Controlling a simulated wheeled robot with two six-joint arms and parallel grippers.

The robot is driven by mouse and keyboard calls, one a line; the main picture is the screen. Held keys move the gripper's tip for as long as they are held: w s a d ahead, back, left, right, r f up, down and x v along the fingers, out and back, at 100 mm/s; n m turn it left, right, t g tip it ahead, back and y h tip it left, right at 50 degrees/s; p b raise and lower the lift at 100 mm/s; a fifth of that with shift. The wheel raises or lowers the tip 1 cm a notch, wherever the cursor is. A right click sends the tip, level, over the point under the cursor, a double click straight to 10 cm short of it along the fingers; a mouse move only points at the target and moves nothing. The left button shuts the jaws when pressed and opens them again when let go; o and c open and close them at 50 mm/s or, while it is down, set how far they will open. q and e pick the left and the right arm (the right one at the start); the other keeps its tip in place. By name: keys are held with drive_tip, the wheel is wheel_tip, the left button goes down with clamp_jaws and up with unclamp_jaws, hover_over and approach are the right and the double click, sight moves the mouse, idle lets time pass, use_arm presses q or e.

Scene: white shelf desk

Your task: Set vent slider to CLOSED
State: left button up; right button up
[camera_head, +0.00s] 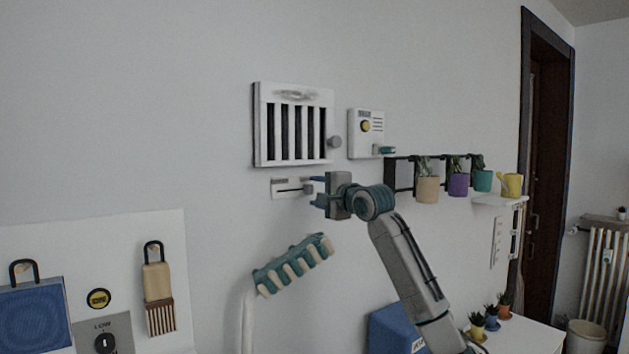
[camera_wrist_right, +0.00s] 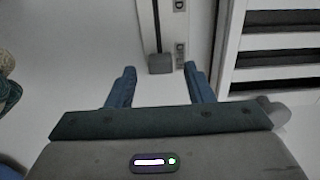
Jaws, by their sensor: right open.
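The vent (camera_head: 293,125) is a white wall frame with upright white slats and dark gaps between them; part of it shows in the right wrist view (camera_wrist_right: 275,50). Below it is a small white slider plate (camera_head: 281,194) with a dark slot. Its grey slider knob (camera_head: 308,188) sits at the right end of the slot. In the wrist view the knob (camera_wrist_right: 160,64) is beside lettering that seems to start "OP". My right gripper (camera_head: 313,191) is open, with its blue fingers on either side of the knob and apparent gaps to it. My left gripper is out of view.
A round grey knob (camera_head: 334,142) sticks out at the vent's right edge. A white box with a yellow button (camera_head: 366,126) and a rack of potted plants (camera_head: 428,189) are to the right. A green-and-beige ribbed object (camera_head: 293,264) is below. Wall left of the slider is clear.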

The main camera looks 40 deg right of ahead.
drive_tip(key=shift+w, duration=0.75)
drive_tip(key=shift+d, duration=0.1)
drive_tip(key=shift+c, duration=0.2)
